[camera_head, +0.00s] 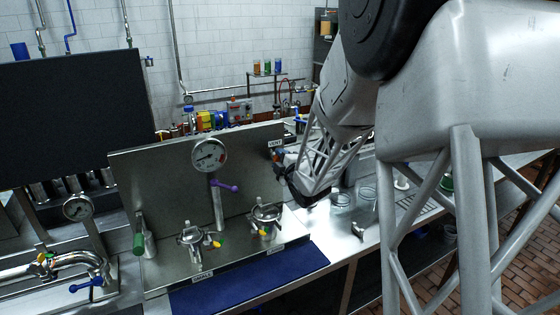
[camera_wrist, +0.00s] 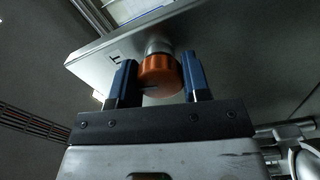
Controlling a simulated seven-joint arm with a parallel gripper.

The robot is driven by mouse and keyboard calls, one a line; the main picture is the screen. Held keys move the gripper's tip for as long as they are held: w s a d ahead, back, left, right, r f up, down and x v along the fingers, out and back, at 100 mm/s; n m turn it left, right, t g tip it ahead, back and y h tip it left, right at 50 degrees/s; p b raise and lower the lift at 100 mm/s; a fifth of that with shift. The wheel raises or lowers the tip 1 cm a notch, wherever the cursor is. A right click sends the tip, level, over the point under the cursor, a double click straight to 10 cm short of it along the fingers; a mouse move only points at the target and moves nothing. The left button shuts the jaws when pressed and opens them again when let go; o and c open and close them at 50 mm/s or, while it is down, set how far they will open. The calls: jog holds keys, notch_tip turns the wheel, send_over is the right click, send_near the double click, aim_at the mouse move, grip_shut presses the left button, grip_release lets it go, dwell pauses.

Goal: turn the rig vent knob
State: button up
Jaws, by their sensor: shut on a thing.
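The vent knob (camera_wrist: 158,78) is a round orange-brown knob on a pale metal stem in the wrist view. My gripper (camera_wrist: 157,70) has its two blue fingers on either side of the knob and is shut on it. A dark mark shows on the knob's near face. In the head view my gripper (camera_head: 279,158) is at the right edge of the upright steel panel (camera_head: 160,185), just below the VENT label (camera_head: 275,143).
A pressure gauge (camera_head: 209,155), a purple-handled lever (camera_head: 225,186) and two valves (camera_head: 191,237) (camera_head: 265,216) stand left of my gripper. A green-handled lever (camera_head: 139,242) is farther left. Glass beakers (camera_head: 366,194) stand on the bench to the right. A blue mat (camera_head: 250,285) lies in front.

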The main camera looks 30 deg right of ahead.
dwell(0.5)
jog(key=o, duration=0.9)
jog(key=shift+s, duration=0.1)
jog(key=shift+s, duration=3.8)
jog(key=shift+a, duration=0.1)
